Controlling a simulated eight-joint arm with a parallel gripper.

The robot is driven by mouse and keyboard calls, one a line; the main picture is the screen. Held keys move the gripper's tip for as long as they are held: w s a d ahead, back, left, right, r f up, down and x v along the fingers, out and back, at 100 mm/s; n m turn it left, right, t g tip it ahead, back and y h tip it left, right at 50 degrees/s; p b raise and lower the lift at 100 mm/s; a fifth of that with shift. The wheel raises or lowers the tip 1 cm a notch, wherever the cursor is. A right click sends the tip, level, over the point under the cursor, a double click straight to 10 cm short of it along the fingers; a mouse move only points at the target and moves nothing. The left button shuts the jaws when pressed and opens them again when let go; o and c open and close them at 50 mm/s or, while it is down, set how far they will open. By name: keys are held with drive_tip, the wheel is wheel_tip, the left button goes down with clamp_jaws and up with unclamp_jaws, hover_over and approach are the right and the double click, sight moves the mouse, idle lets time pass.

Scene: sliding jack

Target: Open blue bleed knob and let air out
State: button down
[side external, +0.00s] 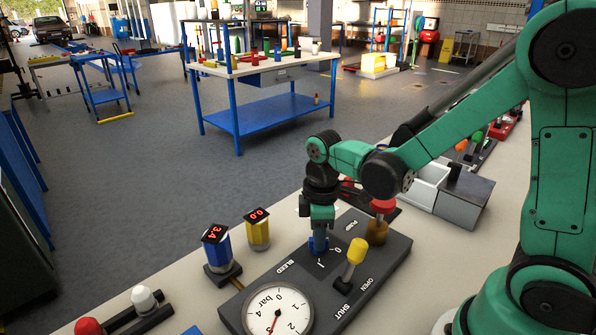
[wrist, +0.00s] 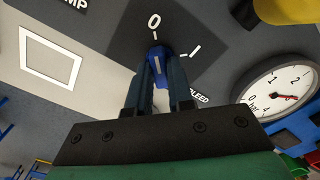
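The blue bleed knob (side external: 318,246) stands on the dark panel (side external: 392,248) near the word BLEED. In the wrist view the knob (wrist: 158,60) sits between my fingertips, and its white mark points toward the 0. The I mark lies to the right. My gripper (wrist: 158,72) points down at the panel, its two narrow fingers closed against the knob's sides. In the side view my gripper (side external: 319,238) hides part of the knob. The round bar gauge (side external: 262,310) has a red needle turned away from 0. A blue digital display (side external: 216,246) reads 3.4.
A yellow knob lever (side external: 356,251) stands right of my gripper, by OPEN and SHUT. A red-topped knob (side external: 383,207) stands behind it. A yellow display (side external: 257,228) reads 0.0. A grey box (side external: 462,200) is at the right. Red and white knobs stand at the lower left.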

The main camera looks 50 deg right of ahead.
drive_tip(key=shift+m, duration=0.3)
drive_tip(key=m, duration=0.3)
drive_tip(key=shift+m, duration=0.3)
drive_tip(key=m, duration=1.3)
drive_tip(key=shift+m, duration=0.3)
idle(0.3)
drive_tip(key=c, duration=0.8)
unclamp_jaws()
